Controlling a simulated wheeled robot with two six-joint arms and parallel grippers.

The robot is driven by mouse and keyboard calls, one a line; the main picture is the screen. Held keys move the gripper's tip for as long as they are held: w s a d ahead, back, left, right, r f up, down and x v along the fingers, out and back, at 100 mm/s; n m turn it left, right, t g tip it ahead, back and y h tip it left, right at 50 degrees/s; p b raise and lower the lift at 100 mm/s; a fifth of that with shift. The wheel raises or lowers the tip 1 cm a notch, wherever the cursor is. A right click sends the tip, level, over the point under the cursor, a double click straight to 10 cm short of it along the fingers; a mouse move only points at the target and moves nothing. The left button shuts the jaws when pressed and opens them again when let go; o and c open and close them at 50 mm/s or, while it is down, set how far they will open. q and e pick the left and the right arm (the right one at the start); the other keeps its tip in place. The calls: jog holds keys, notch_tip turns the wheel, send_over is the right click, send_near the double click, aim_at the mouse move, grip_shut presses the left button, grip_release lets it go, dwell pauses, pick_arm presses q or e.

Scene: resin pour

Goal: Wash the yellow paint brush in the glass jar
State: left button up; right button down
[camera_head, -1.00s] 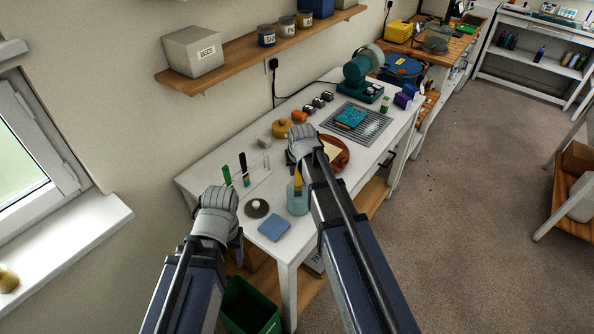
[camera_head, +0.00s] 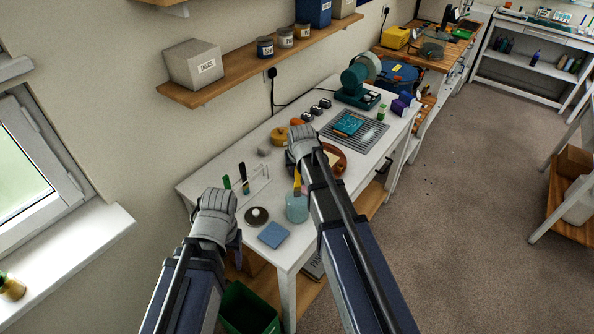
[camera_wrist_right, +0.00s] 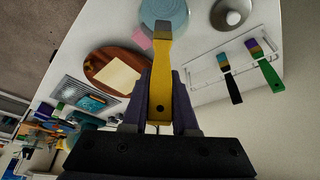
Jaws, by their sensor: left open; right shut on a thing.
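The yellow paint brush (camera_wrist_right: 161,75) is in my right gripper (camera_wrist_right: 160,105), which is shut on its handle. The bristle end points away from the fingers and overlaps the jar's edge in the wrist view. The glass jar (camera_head: 297,209) with bluish liquid stands on the white table; it also shows in the wrist view (camera_wrist_right: 165,10). In the head view the brush (camera_head: 297,184) shows just above the jar's rim; I cannot tell whether its tip is inside. My left gripper (camera_head: 236,243) is open and empty at the table's front-left edge, its fingers partly hidden.
A blue cloth (camera_head: 273,235) and a dark round dish (camera_head: 256,216) lie left of the jar. A clear rack (camera_head: 262,180) holds a green and a black brush. A brown round board (camera_head: 333,158) is behind my right arm. A green bin (camera_head: 247,308) stands below.

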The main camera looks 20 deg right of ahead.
dwell(0.6)
notch_tip(320, 180, up, 6)
jog(key=p, duration=0.6)
send_over(297, 186)
jog(key=w, duration=0.2)
jog(key=shift+s+d, duration=0.15)
jog(key=shift+d, duration=0.05)
jog(key=shift+f+b, duration=0.3)
jog(key=shift+f, duration=0.05)
jog(key=shift+f, duration=0.15)
notch_tip(297, 186, down, 13)
jog(key=b, duration=1.3)
jog(key=shift+f+b, duration=0.25)
jog(key=shift+b, duration=0.15)
dwell(0.3)
